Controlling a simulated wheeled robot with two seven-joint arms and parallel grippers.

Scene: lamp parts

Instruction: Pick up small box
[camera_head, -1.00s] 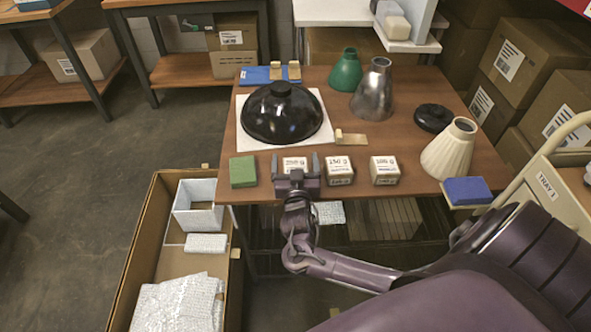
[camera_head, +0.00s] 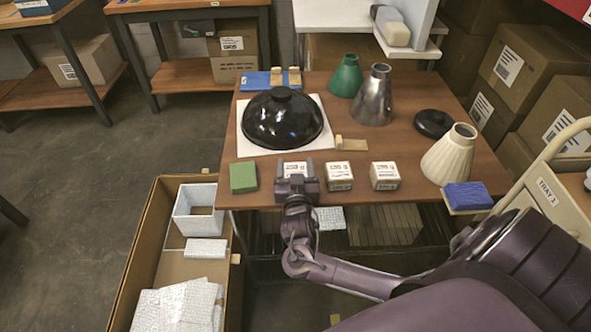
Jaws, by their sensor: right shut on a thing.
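Three small white-and-tan boxes stand in a row along the front of the brown table (camera_head: 400,150). My right gripper (camera_head: 296,172) is at the left box (camera_head: 295,168), with one finger on each side of it, shut on it. The gripper hides the lower front of this box. The middle box (camera_head: 339,176) and the right box (camera_head: 384,176) stand apart to its right. My left gripper is not in view.
A green block (camera_head: 243,177) lies left of the gripper. A black dome (camera_head: 282,119) rests on a white sheet behind it. A cream shade (camera_head: 449,155) and a blue block (camera_head: 468,195) are at the right. An open carton (camera_head: 143,255) stands at lower left.

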